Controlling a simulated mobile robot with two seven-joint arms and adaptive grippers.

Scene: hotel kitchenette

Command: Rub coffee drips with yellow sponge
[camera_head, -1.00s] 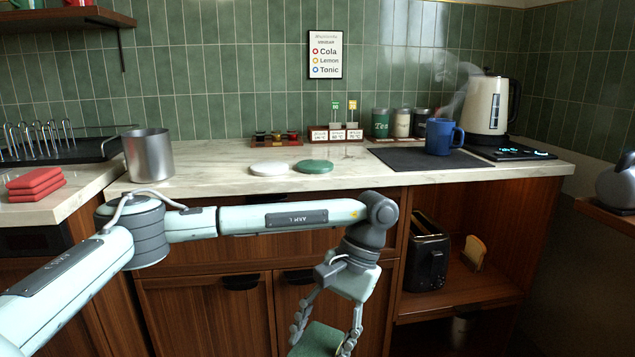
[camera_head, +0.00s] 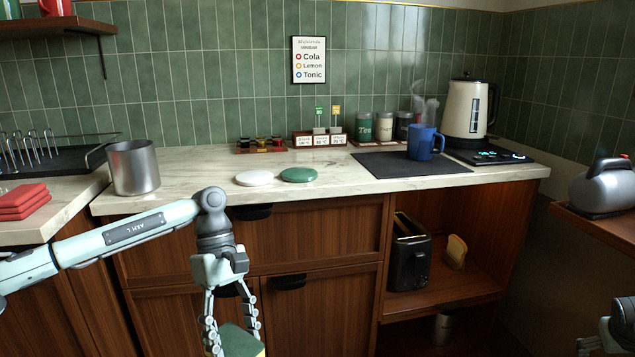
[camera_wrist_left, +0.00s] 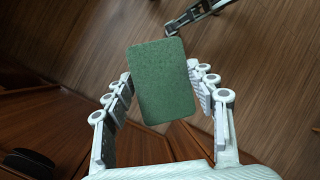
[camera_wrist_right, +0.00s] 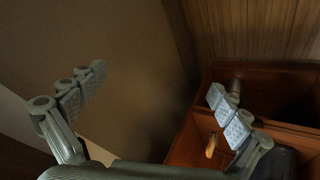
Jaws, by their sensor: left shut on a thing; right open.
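My left gripper (camera_head: 234,332) is shut on a sponge (camera_head: 241,343) below the countertop, in front of the cabinet doors. The sponge has a green face and a thin yellow edge in the head view. In the left wrist view its green face (camera_wrist_left: 162,82) sits between the fingers. My right gripper (camera_wrist_right: 157,82) is open and empty in the right wrist view. Part of the right arm shows at the lower right edge of the head view. The marble counter (camera_head: 215,176) shows no coffee drips that I can make out.
On the counter stand a steel pot (camera_head: 134,168), white disc (camera_head: 254,178), green disc (camera_head: 298,174), dark mat (camera_head: 385,168), blue mug (camera_head: 424,146) and steaming kettle (camera_head: 468,110). A toaster (camera_head: 409,262) sits on the open shelf. A grey kettle (camera_head: 603,188) stands at right.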

